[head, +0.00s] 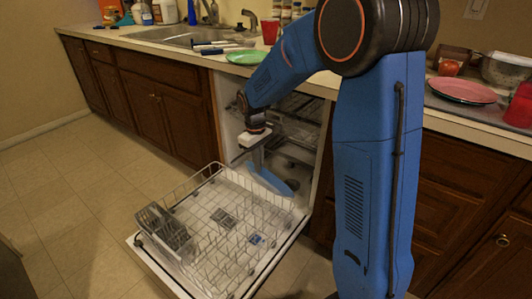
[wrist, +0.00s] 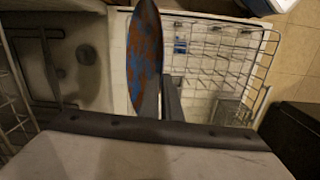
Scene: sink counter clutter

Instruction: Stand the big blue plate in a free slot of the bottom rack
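The big blue plate (head: 270,181) hangs on a slant below my gripper (head: 257,158), at the inner end of the pulled-out bottom rack (head: 187,187). In the wrist view the plate (wrist: 146,55) is almost edge-on, blue with orange-brown patches. Its near end runs down to my gripper (wrist: 160,105), with a grey finger against its right side; the other finger is hard to make out. The gripper looks shut on the plate. The plate is beside the rack's wires (wrist: 222,52) in the wrist view. Its lower edge and any contact with the rack are unclear.
The dishwasher door (head: 150,268) is folded down under the rack. A grey cutlery basket (head: 163,228) stands at the rack's left; small items lie on its floor. The upper rack (head: 300,108) is inside the dishwasher. The counter above holds a green plate (head: 246,57) and a pink plate (head: 463,90).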

